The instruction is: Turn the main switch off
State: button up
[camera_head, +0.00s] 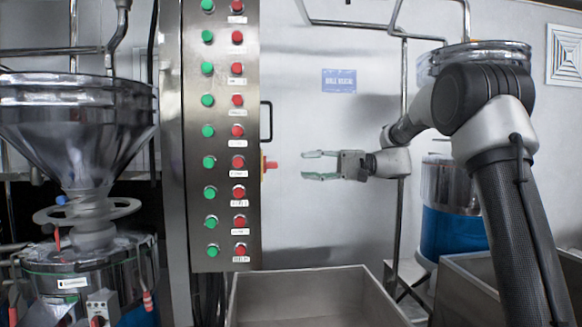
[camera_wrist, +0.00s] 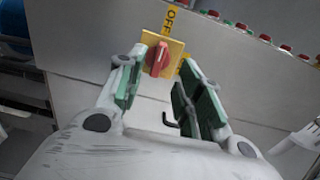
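The main switch is a red rotary knob (camera_wrist: 157,60) on a square yellow plate (camera_wrist: 176,48). In the wrist view its long side runs roughly up and down, slightly tilted. A yellow label reading OFF (camera_wrist: 170,17) sits above the plate. In the head view the red knob (camera_head: 270,165) sticks out from the panel's right side. My gripper (camera_head: 310,165) is open and empty, to the right of the knob with a gap between. In the wrist view the knob shows between the green-padded fingers of my gripper (camera_wrist: 160,68).
The steel control panel (camera_head: 220,130) carries columns of green and red buttons. A black handle (camera_head: 267,120) is near the switch, above it. An open steel bin (camera_head: 310,290) stands below. A funnel machine (camera_head: 80,120) is at left, and a blue drum (camera_head: 450,232) at right.

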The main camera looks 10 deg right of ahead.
jog(key=shift+d, duration=1.7)
jog(key=s+d+f+m+t+h, duration=0.1)
jog(key=s+d+f+m+h, duration=0.2)
jog(key=f, duration=0.5)
jog(key=s+d+f+m+h, duration=0.2)
jog(key=s+d+f+h, duration=0.15)
jog(key=f, duration=0.45)
jog(key=s+d+n+t+h, duration=0.1)
jog(key=s+d+h, duration=0.2)
jog(key=s, duration=0.6)
jog(key=s+d+f+n+t+h, duration=0.1)
jog(key=s+d+h, duration=0.3)
jog(key=s, duration=0.5)
jog(key=s+d+n+t+h, duration=0.1)
jog(key=s+d+h, duration=0.3)
jog(key=s, duration=0.5)
jog(key=shift+s+d+f+n, duration=0.3)
jog(key=shift+d+f+n, duration=0.15)
jog(key=shift+n, duration=0.45)
